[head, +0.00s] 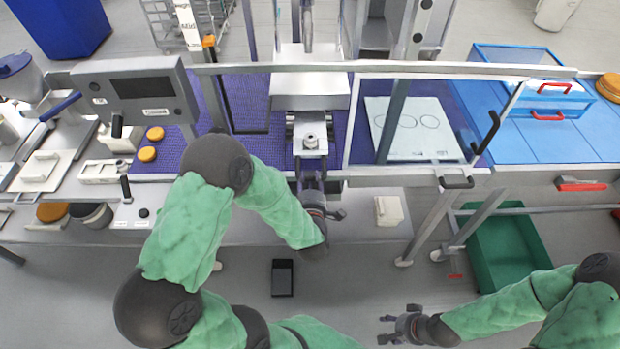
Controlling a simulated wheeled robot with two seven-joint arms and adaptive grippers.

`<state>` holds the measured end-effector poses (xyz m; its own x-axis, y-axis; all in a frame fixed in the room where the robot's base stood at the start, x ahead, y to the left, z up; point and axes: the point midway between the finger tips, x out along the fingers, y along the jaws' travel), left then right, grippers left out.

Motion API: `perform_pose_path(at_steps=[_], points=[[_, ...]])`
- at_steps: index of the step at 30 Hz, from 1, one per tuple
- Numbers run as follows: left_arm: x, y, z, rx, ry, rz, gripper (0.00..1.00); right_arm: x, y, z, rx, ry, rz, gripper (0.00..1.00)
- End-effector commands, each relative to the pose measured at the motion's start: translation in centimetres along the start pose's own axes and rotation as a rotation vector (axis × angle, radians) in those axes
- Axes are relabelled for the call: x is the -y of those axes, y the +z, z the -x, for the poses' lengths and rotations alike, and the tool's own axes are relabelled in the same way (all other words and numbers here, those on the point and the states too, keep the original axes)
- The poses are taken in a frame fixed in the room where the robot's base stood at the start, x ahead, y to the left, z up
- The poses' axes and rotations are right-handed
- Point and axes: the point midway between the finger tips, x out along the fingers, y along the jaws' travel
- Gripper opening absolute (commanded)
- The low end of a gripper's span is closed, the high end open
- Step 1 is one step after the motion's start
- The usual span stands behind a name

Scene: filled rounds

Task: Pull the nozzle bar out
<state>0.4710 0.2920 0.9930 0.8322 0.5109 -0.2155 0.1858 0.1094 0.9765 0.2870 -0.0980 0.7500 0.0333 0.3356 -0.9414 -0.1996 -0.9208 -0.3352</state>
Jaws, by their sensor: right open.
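The nozzle bar seems to be the metal piece with a round knob (310,140) at the front middle of the machine, under the grey filler head (310,92). I cannot tell its exact outline. My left gripper (311,184) is right at its near end, pointing toward the machine. My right gripper (384,328) is open and empty, low over the floor and away from the machine.
A clear guard door with a black handle (486,132) stands right of the filler. A control box (138,92) is at left. Filled rounds (147,154) lie on the purple belt (190,152). A green crate (505,250) and a small black tray (282,278) are on the floor.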

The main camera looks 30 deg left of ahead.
Motion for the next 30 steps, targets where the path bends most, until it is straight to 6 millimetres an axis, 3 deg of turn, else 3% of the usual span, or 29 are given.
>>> perform_pose_path(at_steps=[9, 15, 21, 30], points=[[0.0, 0.1, 6.3, 0.008, 0.001, -0.002, 0.35, 0.0, 0.0, 0.0, 0.0, 0.0, 0.0, 0.51], [0.0, 0.1, 9.2, 0.007, 0.0, -0.002, 0.35, 0.0, 0.0, 0.0, 0.0, 0.0, 0.0, 0.51], [0.1, 0.1, 10.6, 0.005, -0.001, -0.002, 0.35, 0.0, 0.0, 0.0, 0.0, 0.0, 0.0, 0.51], [0.1, 0.0, 11.0, 0.002, -0.001, -0.001, 0.35, 0.0, 0.0, 0.0, 0.0, 0.0, 0.0, 0.51]])
